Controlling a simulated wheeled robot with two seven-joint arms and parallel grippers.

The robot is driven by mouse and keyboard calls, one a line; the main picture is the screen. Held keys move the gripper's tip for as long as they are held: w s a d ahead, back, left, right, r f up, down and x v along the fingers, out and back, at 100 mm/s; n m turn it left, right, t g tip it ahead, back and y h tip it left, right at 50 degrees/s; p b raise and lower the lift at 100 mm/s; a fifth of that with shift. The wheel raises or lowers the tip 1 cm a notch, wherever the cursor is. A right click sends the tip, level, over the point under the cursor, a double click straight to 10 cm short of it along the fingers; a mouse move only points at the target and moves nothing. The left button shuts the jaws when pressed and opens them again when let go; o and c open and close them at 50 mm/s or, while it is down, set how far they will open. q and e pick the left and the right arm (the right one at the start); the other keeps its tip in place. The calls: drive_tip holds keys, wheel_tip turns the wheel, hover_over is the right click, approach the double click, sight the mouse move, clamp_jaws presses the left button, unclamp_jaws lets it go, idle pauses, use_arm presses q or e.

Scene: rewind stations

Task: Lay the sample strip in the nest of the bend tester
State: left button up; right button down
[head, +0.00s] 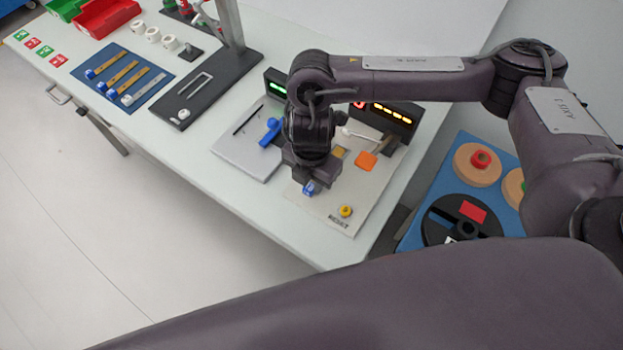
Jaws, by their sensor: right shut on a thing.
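My right gripper (308,184) points down over the beige panel (322,213) marked RESET, which looks like the bend tester. It is shut on a small blue piece (309,189), which resembles the blue end tabs of the strips on the mat. The strip body under the gripper is hidden, so I cannot tell whether it touches the panel. The panel bears a yellow button (346,211), an orange block (366,160) and a pale lever (360,133). The nest cannot be made out behind the wrist. My left gripper is out of view.
A grey plate (236,150) with a blue lever (270,131) lies left of the panel. A blue mat (88,76) holds several blue-tabbed strips. A dark stand (222,88) and lit displays (388,115) stand behind. A blue tray (411,238) with reels is at right.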

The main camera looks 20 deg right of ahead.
drive_tip(key=shift+r, duration=0.1)
drive_tip(key=shift+f, duration=0.25)
drive_tip(key=c, duration=1.3)
unclamp_jaws()
drive_tip(key=shift+o, duration=0.2)
drive_tip(key=shift+r, duration=0.1)
drive_tip(key=shift+r, duration=0.5)
wheel_tip(320, 180, up, 11)
drive_tip(key=p, duration=0.2)
drive_tip(key=shift+r, duration=0.15)
drive_tip(key=shift+r, duration=0.1)
